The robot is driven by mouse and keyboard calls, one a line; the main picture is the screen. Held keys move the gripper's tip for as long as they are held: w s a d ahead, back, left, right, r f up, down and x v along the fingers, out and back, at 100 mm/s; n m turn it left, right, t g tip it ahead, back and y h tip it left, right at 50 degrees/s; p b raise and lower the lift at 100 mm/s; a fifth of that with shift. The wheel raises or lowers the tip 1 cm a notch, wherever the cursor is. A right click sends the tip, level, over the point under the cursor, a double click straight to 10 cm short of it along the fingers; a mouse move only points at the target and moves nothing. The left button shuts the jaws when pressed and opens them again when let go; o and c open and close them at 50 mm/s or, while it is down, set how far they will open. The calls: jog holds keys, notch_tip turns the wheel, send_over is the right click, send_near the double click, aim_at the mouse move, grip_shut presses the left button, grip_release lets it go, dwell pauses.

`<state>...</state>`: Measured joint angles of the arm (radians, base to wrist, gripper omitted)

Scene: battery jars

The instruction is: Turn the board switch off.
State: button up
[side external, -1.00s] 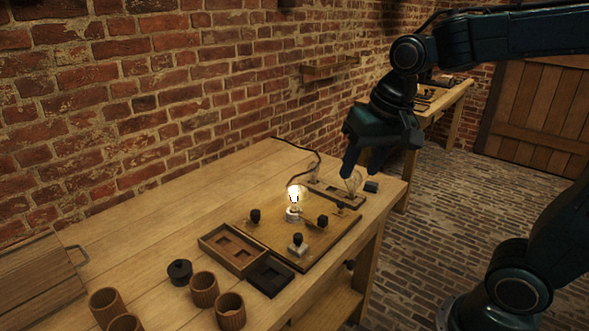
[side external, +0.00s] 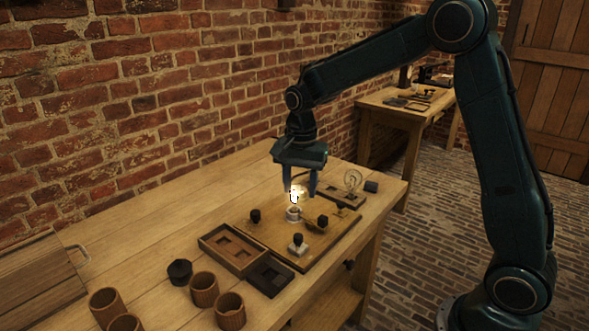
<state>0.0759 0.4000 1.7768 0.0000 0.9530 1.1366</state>
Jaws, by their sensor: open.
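The wooden board (side external: 265,236) lies on the bench and carries several dark knobs and a lit bulb (side external: 295,196) in a pale socket. One dark knob on a pale base (side external: 298,245) stands near the board's front edge. Other dark knobs stand at the left (side external: 255,216), right (side external: 322,221) and far right (side external: 341,208). I cannot tell for certain which is the switch. My gripper (side external: 300,192) is open and points down over the board. Its fingers appear on either side of the lit bulb in this view; whether they touch it is unclear.
A wooden tray (side external: 206,238) and a dark tray (side external: 270,292) sit beside the board. Wooden cups (side external: 204,274) and a black lidded piece (side external: 179,272) stand at the front left. An unlit bulb (side external: 353,181) stands in a rack behind. The bench's left rear is clear.

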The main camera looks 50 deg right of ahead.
aim_at(298, 236)
jog(key=shift+w+f, duration=0.25)
jog(key=shift+f, duration=0.2)
jog(key=shift+f, duration=0.1)
notch_tip(298, 236, down, 14)
jog(key=shift+r, duration=0.2)
dwell(0.4)
grip_shut()
